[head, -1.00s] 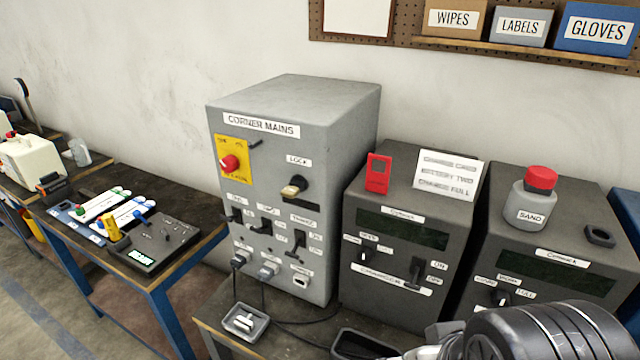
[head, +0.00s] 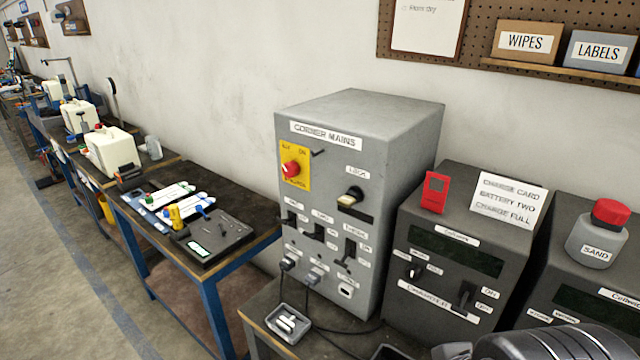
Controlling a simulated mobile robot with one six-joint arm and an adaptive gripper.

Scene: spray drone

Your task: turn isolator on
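The grey CORNER MAINS cabinet (head: 400,130) stands on a bench in the head view. Its isolator is a red rotary knob (head: 291,168) on a yellow plate (head: 300,180) at the upper left of the front, with OFF and ON marks above it. I cannot tell the knob's exact setting. A small dark lever (head: 318,153) shows beside the plate. A lock (head: 351,197) with a brass-coloured part sits to the right, above several dark switches (head: 319,232). Part of my arm shows at the bottom right. My gripper's fingers are not in view.
Dark charger cabinets (head: 448,255) stand to the right, with a red card (head: 435,192), a white note (head: 508,200) and a SAND bottle (head: 598,235) on top. A small tray (head: 288,323) and cables lie in front. Blue-legged benches (head: 212,310) run left beside open floor.

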